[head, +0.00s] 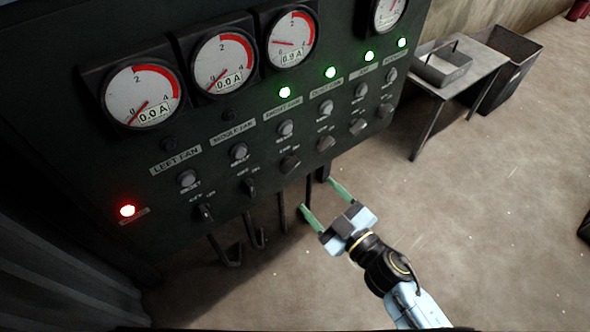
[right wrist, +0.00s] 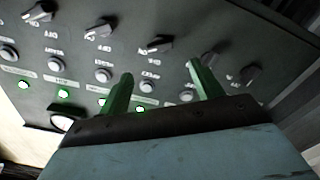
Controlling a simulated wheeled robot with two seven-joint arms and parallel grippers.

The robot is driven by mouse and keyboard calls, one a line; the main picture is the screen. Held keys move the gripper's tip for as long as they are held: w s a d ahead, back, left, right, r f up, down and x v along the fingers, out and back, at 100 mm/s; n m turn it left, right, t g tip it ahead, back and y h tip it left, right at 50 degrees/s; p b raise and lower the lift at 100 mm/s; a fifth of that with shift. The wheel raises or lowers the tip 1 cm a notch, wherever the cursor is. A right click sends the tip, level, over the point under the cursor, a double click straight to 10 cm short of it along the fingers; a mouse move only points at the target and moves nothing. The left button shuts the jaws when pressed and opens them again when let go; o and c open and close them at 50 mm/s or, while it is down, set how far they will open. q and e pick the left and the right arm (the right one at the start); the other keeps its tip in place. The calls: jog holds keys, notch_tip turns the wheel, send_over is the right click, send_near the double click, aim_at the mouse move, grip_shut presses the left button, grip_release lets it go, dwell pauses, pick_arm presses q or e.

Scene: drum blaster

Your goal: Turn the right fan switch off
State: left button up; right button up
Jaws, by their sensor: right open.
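A dark control panel (head: 130,215) carries a row of switches. The right fan switch (head: 290,165) is a dark knob below the right fan's reset button (head: 285,128) and lit green lamp (head: 285,92). Its gauge reads about 0.9 A. In the right wrist view the panel appears inverted, and the same switch (right wrist: 160,43) lies beyond the fingertips, between their lines. My right gripper (head: 316,193) is open and empty, in front of and below the switch, apparently apart from it. It also shows in the right wrist view (right wrist: 161,70). My left gripper is out of view.
The left fan switch (head: 206,212) and middle fan switch (head: 249,187) sit to the left, their lamps dark. More switches (head: 326,143) with green lamps sit close on the right. A red lamp (head: 127,211) glows lower left. A table (head: 440,92) stands right; floor between is clear.

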aim_at(293, 169)
jog(key=b+x, duration=0.1)
jog(key=x, duration=0.9)
jog(key=c, duration=1)
